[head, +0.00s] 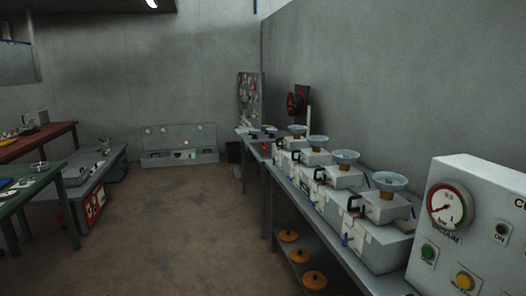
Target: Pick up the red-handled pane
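I cannot make out a red-handled pane for certain. A dark upright panel (309,98) with a round dark-red part (295,103) stands by the right wall, behind the far end of the long bench; I cannot tell what it is. Neither of my grippers is in the head view.
A long bench (292,191) on the right carries several white devices with bowl tops (389,181) and a gauge box (468,222). Orange discs (300,255) lie on its lower shelf. Tables (40,181) stand left. The brown floor (180,215) between is clear.

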